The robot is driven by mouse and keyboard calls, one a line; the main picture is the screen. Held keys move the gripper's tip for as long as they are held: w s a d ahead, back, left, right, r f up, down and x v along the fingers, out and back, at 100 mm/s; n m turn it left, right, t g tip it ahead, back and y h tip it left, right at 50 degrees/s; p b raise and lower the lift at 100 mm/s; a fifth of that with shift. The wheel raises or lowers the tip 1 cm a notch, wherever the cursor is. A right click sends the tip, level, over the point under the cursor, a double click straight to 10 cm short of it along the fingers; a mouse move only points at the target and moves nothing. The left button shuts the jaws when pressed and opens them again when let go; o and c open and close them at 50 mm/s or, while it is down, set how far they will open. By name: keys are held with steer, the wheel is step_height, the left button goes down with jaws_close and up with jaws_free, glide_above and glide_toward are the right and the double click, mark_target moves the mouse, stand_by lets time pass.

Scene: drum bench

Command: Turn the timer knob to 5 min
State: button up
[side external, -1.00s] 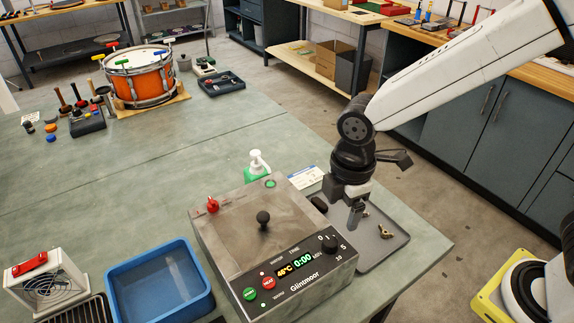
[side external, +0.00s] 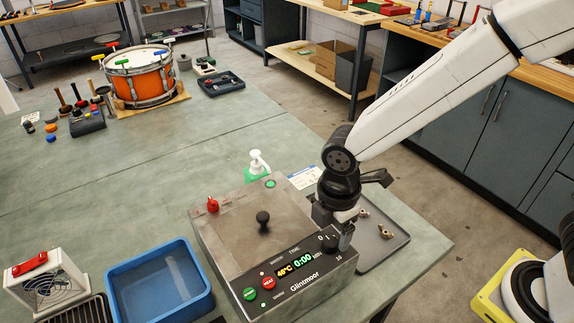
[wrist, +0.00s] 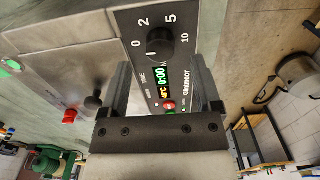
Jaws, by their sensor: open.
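The black timer knob (wrist: 160,43) is on the slanted front panel of the grey Glintmoor machine (side external: 228,240), among the marks 0, 2, 5 and 10. I cannot surely read where its pointer stands. The green display (side external: 303,259) reads 0:00. My gripper (wrist: 160,62) is open, its two fingers on either side of the knob's line in the wrist view, with a gap to the knob on both sides. In the side view my gripper (side external: 340,238) is down at the panel's right end and largely hides the knob.
Green and red buttons (side external: 258,289) are at the panel's left. A tray (side external: 395,246) with small brass parts lies right of the machine.

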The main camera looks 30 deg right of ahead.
mark_target(331, 241)
steer(key=shift+f, duration=1.55)
jaws_close()
